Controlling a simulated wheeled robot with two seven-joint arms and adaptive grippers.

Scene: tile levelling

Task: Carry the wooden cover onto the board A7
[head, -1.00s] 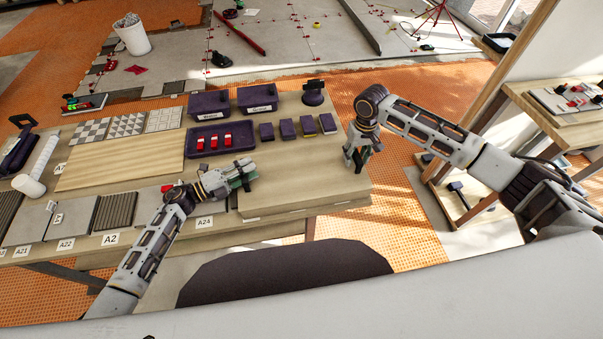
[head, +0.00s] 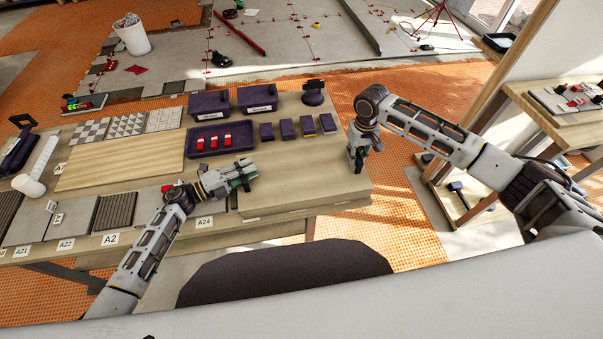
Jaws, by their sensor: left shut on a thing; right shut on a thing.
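The wooden cover (head: 305,172) is a flat light-wood slab lying level at the right end of the table. My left gripper (head: 247,177) is shut on its left edge. My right gripper (head: 357,158) is shut on its right edge, with the fingers pointing down. The fingers hide the gripped edges, and I cannot tell whether the slab is clear of what lies beneath it. A wide pale wooden board (head: 120,164) lies on the left part of the table. A label at its left is partly hidden, so I cannot read A7 on it.
Behind the cover stand a purple tray (head: 204,146) with red pieces, two purple bins (head: 209,105), several dark blocks and a suction cup (head: 313,94). Patterned tiles (head: 127,125) lie behind the pale board. Grey samples (head: 73,218) and a white mallet (head: 40,165) are at front left.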

